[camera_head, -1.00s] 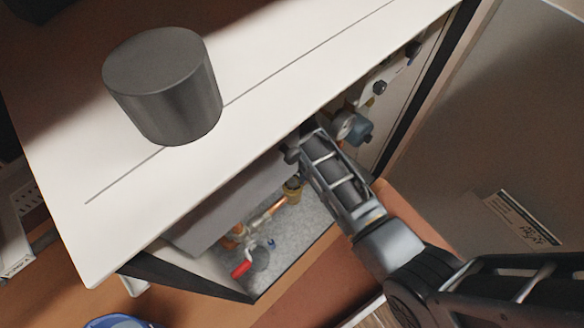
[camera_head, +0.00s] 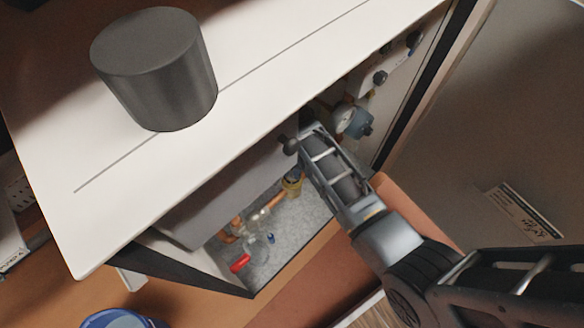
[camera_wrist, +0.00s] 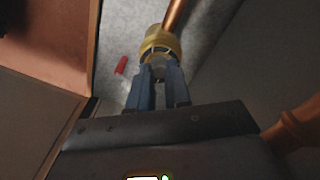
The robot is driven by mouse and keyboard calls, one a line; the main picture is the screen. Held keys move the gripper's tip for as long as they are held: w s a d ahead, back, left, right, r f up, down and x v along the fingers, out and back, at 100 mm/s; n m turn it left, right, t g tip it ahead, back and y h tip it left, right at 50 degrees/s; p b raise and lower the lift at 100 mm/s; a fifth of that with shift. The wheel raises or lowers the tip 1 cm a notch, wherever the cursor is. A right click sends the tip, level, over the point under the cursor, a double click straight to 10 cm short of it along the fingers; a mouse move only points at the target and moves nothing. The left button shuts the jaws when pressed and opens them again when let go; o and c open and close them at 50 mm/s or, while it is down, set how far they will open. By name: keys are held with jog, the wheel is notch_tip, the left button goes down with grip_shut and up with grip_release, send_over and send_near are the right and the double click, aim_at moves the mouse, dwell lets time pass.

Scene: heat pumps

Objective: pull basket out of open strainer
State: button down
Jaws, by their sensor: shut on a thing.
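The strainer is a yellow brass fitting on a copper pipe inside the open cabinet, seen in the head view (camera_head: 292,186) and at the top middle of the wrist view (camera_wrist: 158,42). My gripper (camera_wrist: 159,72) has its two blue-grey fingers at the strainer's near opening. They are closed on a small greyish piece, seemingly the basket (camera_wrist: 158,68), between the fingertips. Most of the basket is hidden by the fingers and the brass, so I cannot tell how far inside it sits. In the head view the fingertips are hidden behind my arm and the cabinet.
A red handle (camera_head: 240,263) lies low to the left of the strainer. A gauge (camera_head: 345,118) and blue-grey part are close to my arm's right. The white cabinet top (camera_head: 240,110) overhangs the opening and carries a dark grey cylinder (camera_head: 155,75). A blue bucket (camera_head: 120,320) is at lower left.

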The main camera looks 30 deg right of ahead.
jog(key=shift+r, duration=0.2)
notch_tip(320, 180, up, 8)
jog(key=p, duration=0.9)
dwell(1.0)
jog(key=shift+r, duration=0.1)
jog(key=s+d+p, duration=0.3)
jog(key=s+p, duration=0.8)
jog(key=s, duration=0.4)
jog(key=shift+s, duration=0.35)
dwell(0.3)
